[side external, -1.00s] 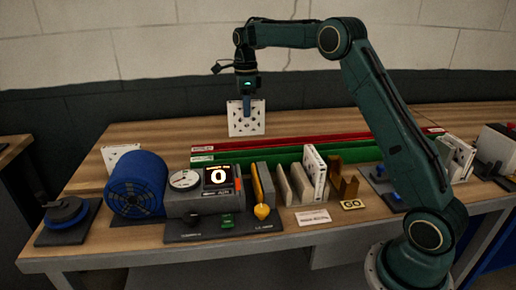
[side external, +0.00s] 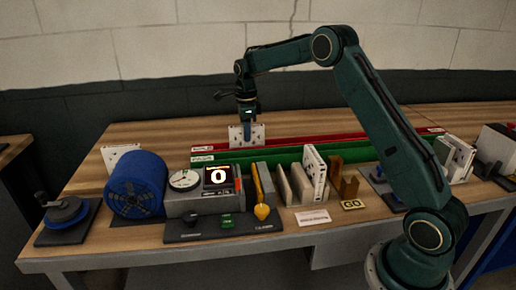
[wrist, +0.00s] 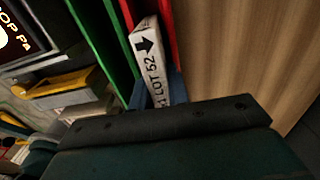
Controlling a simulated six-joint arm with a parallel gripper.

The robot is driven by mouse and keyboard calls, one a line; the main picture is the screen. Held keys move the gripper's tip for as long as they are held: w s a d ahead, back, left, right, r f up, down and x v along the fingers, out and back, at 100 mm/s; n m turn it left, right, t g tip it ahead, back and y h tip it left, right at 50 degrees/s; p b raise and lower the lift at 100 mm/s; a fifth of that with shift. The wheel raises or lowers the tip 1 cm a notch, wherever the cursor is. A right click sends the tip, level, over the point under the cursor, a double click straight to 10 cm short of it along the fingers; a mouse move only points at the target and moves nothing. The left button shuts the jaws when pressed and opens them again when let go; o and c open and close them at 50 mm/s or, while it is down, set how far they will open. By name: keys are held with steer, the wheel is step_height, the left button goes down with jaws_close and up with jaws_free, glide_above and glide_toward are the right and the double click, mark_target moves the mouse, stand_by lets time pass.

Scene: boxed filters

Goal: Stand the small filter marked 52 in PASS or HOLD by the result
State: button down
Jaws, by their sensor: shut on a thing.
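My gripper (side external: 247,129) is shut on the white filter with dark spots (side external: 239,138), holding it upright at the left end of the red rail (side external: 300,141). The filter's lower part is hidden behind that rail. In the wrist view the filter's edge (wrist: 150,55) reads "LOT 52" with a black arrow, and it lies between two red walls (wrist: 167,30). Blue fingers (wrist: 160,92) flank it. The green rail (side external: 290,154) runs in front of the red one.
Another filter (side external: 315,168) stands in a rack by a GO tag (side external: 352,204). More filters (side external: 458,157) stand at right. Bare table lies behind the red rail.

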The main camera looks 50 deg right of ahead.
steer(key=shift+f, duration=0.25)
steer(key=c, duration=1.3)
jaws_free()
steer(key=shift+c, duration=0.2)
step_height(320, 180, up, 12)
steer(key=shift+r, duration=0.1)
